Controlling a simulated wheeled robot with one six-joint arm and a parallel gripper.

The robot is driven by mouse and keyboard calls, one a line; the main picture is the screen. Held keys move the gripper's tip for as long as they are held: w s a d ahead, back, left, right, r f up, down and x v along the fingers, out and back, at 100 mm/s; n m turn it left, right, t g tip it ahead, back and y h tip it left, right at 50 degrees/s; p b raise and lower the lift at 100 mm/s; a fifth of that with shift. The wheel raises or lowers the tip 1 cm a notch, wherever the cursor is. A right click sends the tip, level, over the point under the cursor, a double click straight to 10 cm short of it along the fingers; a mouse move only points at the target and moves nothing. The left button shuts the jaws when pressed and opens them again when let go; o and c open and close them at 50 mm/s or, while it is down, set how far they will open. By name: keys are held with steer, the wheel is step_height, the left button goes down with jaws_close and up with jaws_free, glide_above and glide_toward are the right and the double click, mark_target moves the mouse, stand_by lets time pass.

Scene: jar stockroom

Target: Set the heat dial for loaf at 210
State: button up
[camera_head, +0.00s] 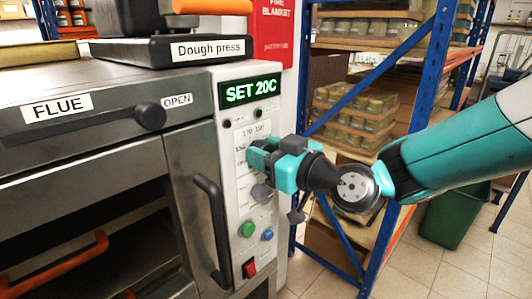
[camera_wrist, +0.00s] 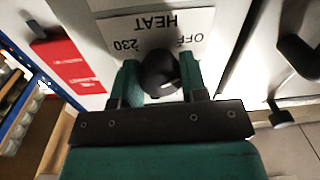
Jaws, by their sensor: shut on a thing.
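My gripper (camera_head: 263,157) is at the oven's white control panel (camera_head: 231,150), shut on the heat dial. In the wrist view the dial (camera_wrist: 160,70) is a round dark knob between the two teal fingers of my gripper (camera_wrist: 159,82). The label above it (camera_wrist: 155,38) appears upside down and reads HEAT, OFF and 230. The dial's pointer cannot be made out. In the head view the gripper hides the dial. The green display (camera_head: 251,92) reads SET 20C.
Below my gripper are a grey knob (camera_head: 262,193), a green button (camera_head: 247,228), a blue button (camera_head: 267,235) and a red switch (camera_head: 249,268). A dark door handle (camera_head: 212,230) stands out left of the panel. A blue shelf rack (camera_head: 395,70) stands right.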

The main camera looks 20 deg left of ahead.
steer(key=m+b, duration=0.2)
steer(key=m, duration=0.2)
steer(key=shift+f+m, duration=0.1)
steer(key=shift+m, duration=0.2)
steer(key=m, duration=0.5)
steer(key=shift+s+m, duration=0.1)
steer(key=shift+m, duration=0.2)
steer(key=m, duration=0.2)
steer(key=m+p, duration=0.1)
steer(key=m, duration=0.2)
steer(key=shift+r+m+p, duration=0.2)
steer(key=shift+m+p, duration=0.1)
steer(key=m+p, duration=0.2)
steer(key=m, duration=0.2)
steer(key=shift+r+m+t+p, duration=0.1)
steer(key=shift+m+t+p, duration=0.2)
steer(key=shift+t, duration=0.1)
steer(key=m+p, duration=0.3)
steer(key=m, duration=0.1)
steer(key=shift+m+p, duration=0.3)
steer(key=shift+m, duration=0.1)
steer(key=m+p, duration=0.5)
steer(key=shift+m, duration=0.3)
steer(key=m+p, duration=0.4)
steer(key=shift+m, duration=0.3)
steer(key=m+p, duration=0.4)
steer(key=shift+m+h, duration=0.3)
steer(key=shift+f, duration=0.2)
